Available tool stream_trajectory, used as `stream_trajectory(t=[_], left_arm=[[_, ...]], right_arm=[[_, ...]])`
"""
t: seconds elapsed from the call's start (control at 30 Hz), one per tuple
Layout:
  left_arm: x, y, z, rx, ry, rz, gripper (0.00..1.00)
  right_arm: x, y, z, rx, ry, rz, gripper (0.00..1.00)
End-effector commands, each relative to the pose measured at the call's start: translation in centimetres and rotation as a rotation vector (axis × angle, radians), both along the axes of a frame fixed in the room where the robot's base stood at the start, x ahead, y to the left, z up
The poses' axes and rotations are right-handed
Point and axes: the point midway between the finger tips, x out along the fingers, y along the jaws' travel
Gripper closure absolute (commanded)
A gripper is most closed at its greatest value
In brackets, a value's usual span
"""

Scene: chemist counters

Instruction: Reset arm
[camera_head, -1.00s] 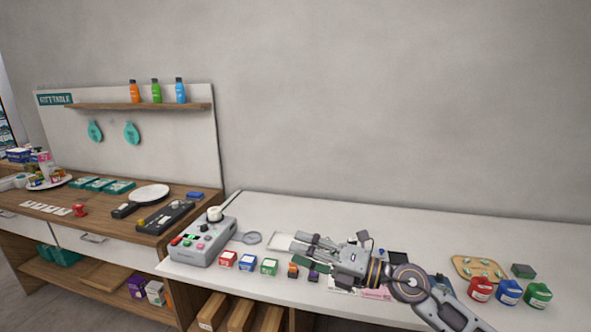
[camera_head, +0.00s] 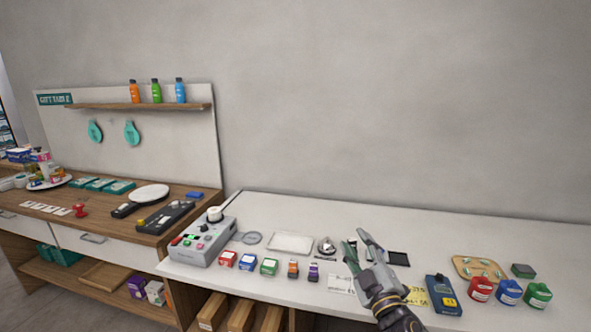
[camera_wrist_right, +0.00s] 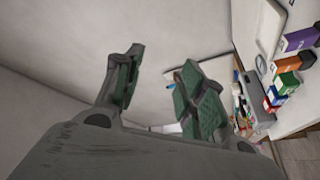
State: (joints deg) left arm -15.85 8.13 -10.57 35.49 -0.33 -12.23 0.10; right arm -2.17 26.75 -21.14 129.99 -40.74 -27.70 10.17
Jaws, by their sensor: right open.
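My right gripper (camera_head: 362,250) is above the white counter (camera_head: 430,232) in the head view, its fingers pointing up and away toward the wall. It is open and empty. In the right wrist view its two green-padded fingers (camera_wrist_right: 160,90) stand apart with only the wall and background between them. My left gripper is not in view.
A grey control box (camera_head: 203,243), a white tray (camera_head: 290,243), a silver bell (camera_head: 326,246) and several small boxes line the counter left of the gripper. A blue device (camera_head: 442,294), red (camera_head: 480,289), blue and green containers and a wooden board (camera_head: 462,265) stand right.

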Motion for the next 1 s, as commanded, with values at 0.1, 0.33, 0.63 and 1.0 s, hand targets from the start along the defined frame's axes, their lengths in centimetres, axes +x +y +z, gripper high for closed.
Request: stream_trajectory(t=[0.1, 0.33, 0.63, 1.0], left_arm=[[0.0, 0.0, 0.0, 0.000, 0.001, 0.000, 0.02], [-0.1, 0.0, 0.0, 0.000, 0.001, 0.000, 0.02], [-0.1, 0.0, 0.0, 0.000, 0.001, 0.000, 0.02], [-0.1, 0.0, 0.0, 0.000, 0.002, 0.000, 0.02]], right_arm=[[-0.5, -2.0, -3.0, 0.085, 0.123, -0.076, 0.60], [-2.6, -5.2, -9.5, 0.223, 0.382, -0.213, 0.60], [-8.2, -7.6, -18.3, 0.365, 0.749, -0.358, 0.60], [-17.9, -7.7, -26.3, 0.479, 1.183, -0.465, 0.60]])
